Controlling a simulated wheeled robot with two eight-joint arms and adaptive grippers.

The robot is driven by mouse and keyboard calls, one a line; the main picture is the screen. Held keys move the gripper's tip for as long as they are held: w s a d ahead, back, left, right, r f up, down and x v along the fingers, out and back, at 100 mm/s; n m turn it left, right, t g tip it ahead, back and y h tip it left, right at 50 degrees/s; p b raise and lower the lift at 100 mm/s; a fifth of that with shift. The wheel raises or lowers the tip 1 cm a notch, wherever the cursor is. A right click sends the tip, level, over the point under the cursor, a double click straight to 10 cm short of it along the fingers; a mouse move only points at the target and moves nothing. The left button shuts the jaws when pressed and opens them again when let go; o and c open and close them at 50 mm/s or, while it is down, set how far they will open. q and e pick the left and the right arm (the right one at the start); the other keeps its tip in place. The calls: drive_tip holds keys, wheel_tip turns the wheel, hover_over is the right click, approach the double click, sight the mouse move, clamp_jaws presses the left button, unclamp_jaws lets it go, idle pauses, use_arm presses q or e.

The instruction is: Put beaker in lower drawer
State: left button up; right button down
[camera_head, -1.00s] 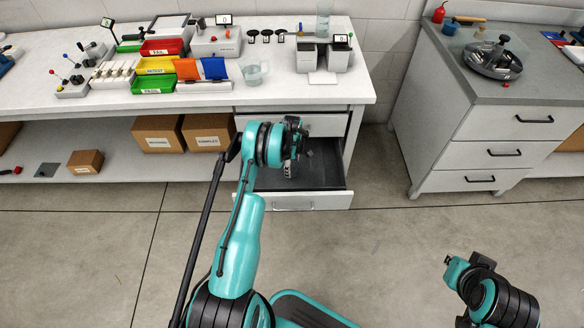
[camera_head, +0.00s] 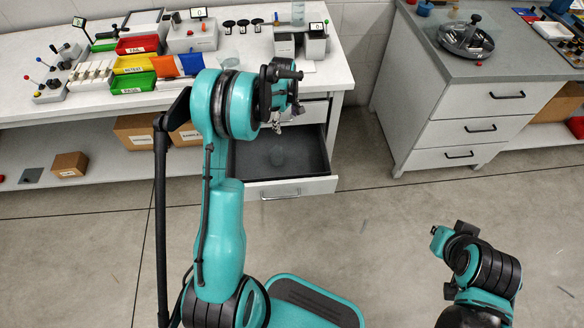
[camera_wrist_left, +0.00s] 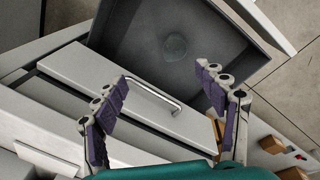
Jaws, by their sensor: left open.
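The lower drawer (camera_head: 290,188) stands pulled out below the left bench; its dark inside also shows at the top of the left wrist view (camera_wrist_left: 220,28). A faint round shape (camera_head: 277,156) shows on its floor; I cannot tell whether it is a mark or clear glass. My right gripper (camera_head: 439,239) is low at right, away from the drawer.
A closed drawer with a metal handle (camera_wrist_left: 150,92) sits above the open one. The bench (camera_head: 165,100) carries trays, a scale (camera_head: 314,42) and a tall clear vessel (camera_head: 298,14). A second cabinet (camera_head: 470,125) stands at right, with clear floor between.

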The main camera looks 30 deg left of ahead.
use_arm(q)
drive_tip(key=s+d+r+m+t, duration=0.1)
drive_tip(key=s+d+r+m, duration=0.4)
drive_tip(key=r, duration=0.3)
drive_tip(key=s+d+r+m+t, duration=0.2)
drive_tip(key=s+d+r, duration=0.3)
drive_tip(key=s+r, duration=0.25)
drive_tip(key=s+d+m+t, duration=0.1)
drive_tip(key=s+d+m, duration=0.1)
drive_tip(key=s, duration=0.3)
drive_tip(key=s+d+m, duration=0.2)
drive_tip(key=s+m, duration=0.1)
drive_tip(key=s, duration=0.2)
drive_tip(key=s+d+r+m+t, duration=0.1)
drive_tip(key=s+d+m, duration=0.1)
drive_tip(key=s, duration=0.4)
drive_tip(key=shift+d+m+t, duration=0.2)
drive_tip(key=shift+m+t, duration=0.1)
drive_tip(key=shift+m, duration=0.4)
drive_tip(key=shift+a, duration=0.1)
